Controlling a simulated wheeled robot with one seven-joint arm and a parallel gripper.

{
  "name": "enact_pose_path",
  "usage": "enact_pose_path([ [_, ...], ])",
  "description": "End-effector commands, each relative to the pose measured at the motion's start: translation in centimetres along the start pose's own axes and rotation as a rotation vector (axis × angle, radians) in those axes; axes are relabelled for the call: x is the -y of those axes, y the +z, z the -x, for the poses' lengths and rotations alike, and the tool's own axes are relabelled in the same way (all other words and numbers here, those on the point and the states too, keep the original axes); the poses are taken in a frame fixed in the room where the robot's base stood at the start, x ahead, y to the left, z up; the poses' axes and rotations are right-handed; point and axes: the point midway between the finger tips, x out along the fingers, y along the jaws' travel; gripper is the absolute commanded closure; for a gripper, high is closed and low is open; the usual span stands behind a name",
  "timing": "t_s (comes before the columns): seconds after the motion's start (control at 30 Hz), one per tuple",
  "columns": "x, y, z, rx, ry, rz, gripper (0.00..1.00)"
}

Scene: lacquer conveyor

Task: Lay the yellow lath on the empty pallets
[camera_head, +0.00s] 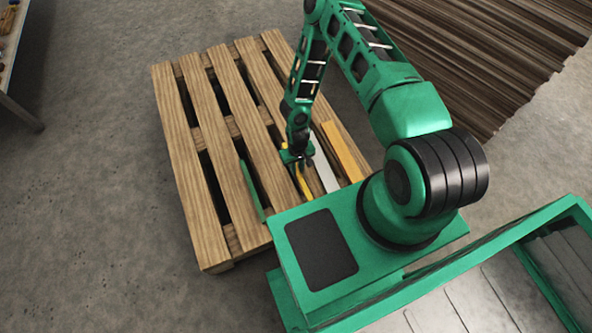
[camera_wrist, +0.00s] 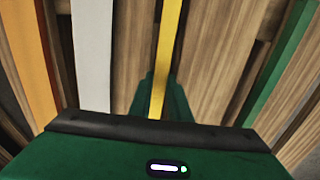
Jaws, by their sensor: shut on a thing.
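A wooden pallet (camera_head: 205,150) lies on the concrete floor in front of me. My gripper (camera_head: 297,158) is over its near right part and is shut on the narrow yellow lath (camera_head: 303,184). In the wrist view the yellow lath (camera_wrist: 170,40) runs upright in the picture between my green fingers (camera_wrist: 162,90). It is roughly in line with the pallet boards, between the white lath and the green lath. I cannot tell whether it touches the boards. My arm and base hide part of the pallet.
On the pallet lie a white lath (camera_head: 324,171), an orange lath (camera_head: 342,152) and a green lath (camera_head: 252,192). They also show in the wrist view. Dark slatted boards (camera_head: 470,60) lie at the upper right. A table edge (camera_head: 15,40) is at the far left.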

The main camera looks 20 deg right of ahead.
Motion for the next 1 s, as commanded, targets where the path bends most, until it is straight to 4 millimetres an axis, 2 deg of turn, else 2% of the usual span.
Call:
enact_pose_path([
  [0.1, 0.1, 0.1, -1.4, 0.001, -0.001, 0.0, 1.0],
  [0.47, 0.1, 0.0, -1.7, 0.0, 0.0, 0.001, 1.0],
  [0.5, 0.1, 0.0, -1.6, 0.0, 0.0, 0.001, 0.74],
  [0.53, 0.1, 0.0, -1.6, 0.0, 0.0, 0.001, 0.67],
  [0.87, 0.1, 0.0, -1.5, 0.0, -0.001, 0.001, 0.65],
  [1.0, 0.1, -0.1, -0.6, -0.002, 0.0, 0.002, 0.65],
])
